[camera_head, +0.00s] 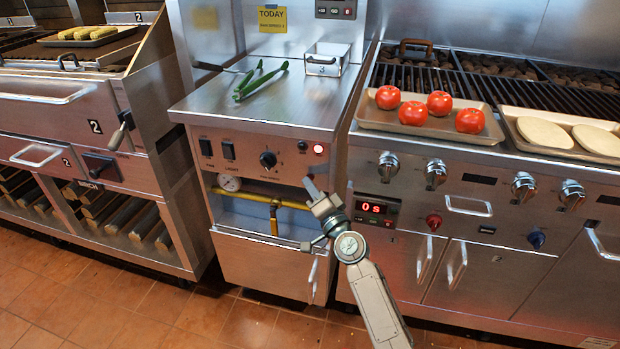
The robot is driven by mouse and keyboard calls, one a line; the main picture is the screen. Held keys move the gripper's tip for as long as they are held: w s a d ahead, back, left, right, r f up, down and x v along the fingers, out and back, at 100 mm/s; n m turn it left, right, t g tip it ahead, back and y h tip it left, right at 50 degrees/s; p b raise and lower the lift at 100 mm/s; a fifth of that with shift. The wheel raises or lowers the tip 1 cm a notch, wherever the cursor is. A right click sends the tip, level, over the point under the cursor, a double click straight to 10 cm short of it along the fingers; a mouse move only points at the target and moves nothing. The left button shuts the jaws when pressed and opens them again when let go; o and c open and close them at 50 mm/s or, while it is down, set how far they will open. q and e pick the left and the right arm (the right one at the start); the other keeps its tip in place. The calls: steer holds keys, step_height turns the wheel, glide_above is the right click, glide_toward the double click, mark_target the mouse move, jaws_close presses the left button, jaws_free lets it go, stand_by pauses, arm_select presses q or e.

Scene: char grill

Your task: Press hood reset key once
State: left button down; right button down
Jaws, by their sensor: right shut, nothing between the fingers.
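The control panel (250,158) on the front of the middle steel unit has two black rocker switches, a black knob (268,160), a small dark button (302,145) and a round key lit red (318,149) at its right end. The lettering by the lit key is too small to read, so I cannot tell for sure that it is the hood reset key. My right gripper (309,184) is shut and empty. Its tip appears just below the lit key in the picture, with a visible gap. My left gripper is not in view.
A pressure gauge (229,183) and yellow pipe (262,198) sit below the panel.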

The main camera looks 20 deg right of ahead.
steer(key=shift+w+d, duration=0.2)
steer(key=shift+w, duration=0.15)
stand_by(0.3)
steer(key=shift+s+a, duration=0.1)
steer(key=shift+s, duration=0.05)
steer(key=shift+s+a, duration=0.35)
steer(key=shift+s, duration=0.2)
stand_by(0.3)
steer(key=s+a, duration=0.1)
steer(key=s, duration=0.1)
steer(key=s+a, duration=0.1)
steer(key=s, duration=0.1)
steer(key=shift+a, duration=0.4)
stand_by(0.5)
